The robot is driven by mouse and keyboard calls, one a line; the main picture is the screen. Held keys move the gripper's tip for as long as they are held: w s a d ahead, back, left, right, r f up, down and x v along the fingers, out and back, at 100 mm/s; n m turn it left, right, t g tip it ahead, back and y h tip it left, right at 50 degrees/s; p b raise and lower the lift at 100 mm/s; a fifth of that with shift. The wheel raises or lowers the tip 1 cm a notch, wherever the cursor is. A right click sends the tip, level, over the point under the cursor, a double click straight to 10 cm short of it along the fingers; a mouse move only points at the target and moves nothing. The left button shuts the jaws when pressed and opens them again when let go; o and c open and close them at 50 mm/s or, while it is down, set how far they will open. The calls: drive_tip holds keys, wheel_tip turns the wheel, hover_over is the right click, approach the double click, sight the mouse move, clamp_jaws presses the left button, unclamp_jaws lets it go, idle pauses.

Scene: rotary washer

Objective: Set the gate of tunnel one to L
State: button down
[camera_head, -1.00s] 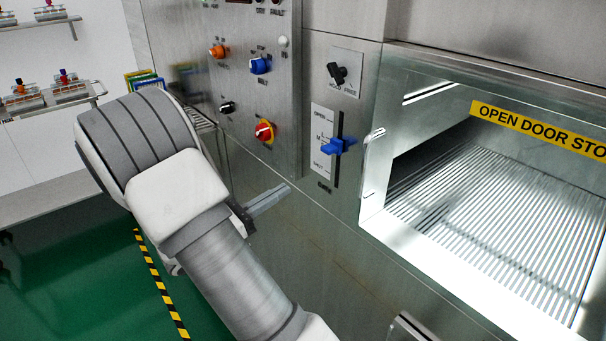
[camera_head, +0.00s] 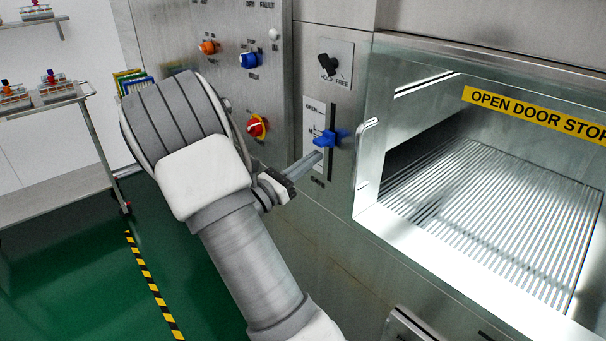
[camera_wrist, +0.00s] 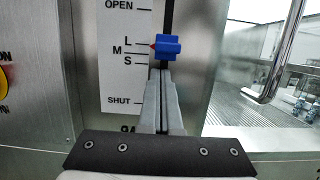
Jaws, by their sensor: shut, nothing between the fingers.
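The pointer sits close to the L mark, between L and M and nearer L. The scale reads OPEN, L, M, S, SHUT from top to bottom. My gripper (camera_head: 317,157) is shut and empty, just below the knob. In the wrist view the fingertips (camera_wrist: 162,73) are under the knob; I cannot tell whether they touch it.
A black HOLD/FREE switch (camera_head: 328,66) is above the scale. A red-yellow rotary switch (camera_head: 256,126) and a blue knob (camera_head: 249,60) are to the left. The washer opening with its metal handle (camera_head: 361,150) is to the right. A trolley (camera_head: 60,95) stands far left.

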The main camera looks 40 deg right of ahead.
drive_tip(key=shift+r, duration=0.65)
drive_tip(key=shift+r+p, duration=0.55)
drive_tip(key=shift+p, duration=0.3)
drive_tip(key=shift+f, duration=0.1)
